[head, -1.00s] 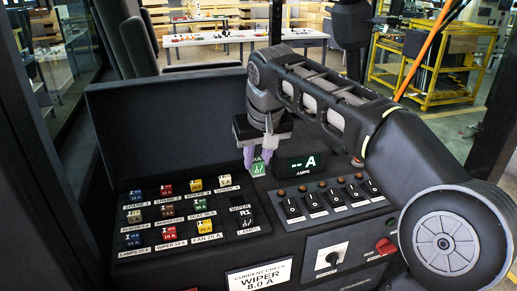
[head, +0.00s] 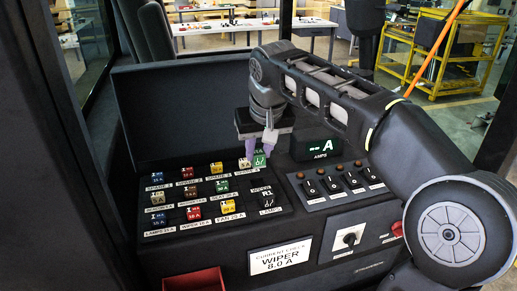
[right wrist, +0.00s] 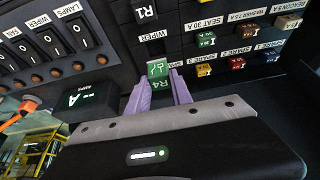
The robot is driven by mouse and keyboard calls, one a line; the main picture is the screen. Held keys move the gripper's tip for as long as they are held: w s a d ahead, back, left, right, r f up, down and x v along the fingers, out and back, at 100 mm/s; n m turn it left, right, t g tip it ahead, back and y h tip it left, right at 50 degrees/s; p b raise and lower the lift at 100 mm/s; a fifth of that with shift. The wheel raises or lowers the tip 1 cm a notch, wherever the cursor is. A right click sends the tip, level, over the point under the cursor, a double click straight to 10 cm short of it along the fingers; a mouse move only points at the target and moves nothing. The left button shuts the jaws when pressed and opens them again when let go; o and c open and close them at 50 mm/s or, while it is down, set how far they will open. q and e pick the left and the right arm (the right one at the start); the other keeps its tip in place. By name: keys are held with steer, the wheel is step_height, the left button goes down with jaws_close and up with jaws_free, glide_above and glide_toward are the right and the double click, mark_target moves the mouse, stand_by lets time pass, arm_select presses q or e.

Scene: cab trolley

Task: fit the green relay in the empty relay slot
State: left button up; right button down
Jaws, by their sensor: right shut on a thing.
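The green relay (head: 260,160) is held upright between the purple fingertips of my right gripper (head: 260,147), at the right end of the top fuse row. In the right wrist view the relay (right wrist: 158,69) shows its green face marked R4, pinched between both fingers (right wrist: 160,86). The relay slot area is the dark patch (head: 258,180) above the WIPER label. The relay appears above and behind this patch; whether it touches the panel cannot be told. A black relay R1 (head: 266,198) sits between the WIPER and LAMPS labels. My left gripper is not in view.
An ammeter display (head: 318,147) and rocker switches (head: 333,184) are to the right. A red bin (head: 194,280) is at the front.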

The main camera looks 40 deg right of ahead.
mark_target(259, 166)
steer(key=shift+f+b, duration=1.95)
steer(key=shift+f, duration=0.55)
steer(key=shift+f+b, duration=0.4)
steer(key=shift+f, duration=0.2)
stand_by(0.6)
steer(key=c, duration=1.1)
jaws_free()
steer(key=shift+o, duration=0.2)
steer(key=v, duration=0.8)
steer(key=shift+p, duration=0.35)
steer(key=shift+f, duration=0.1)
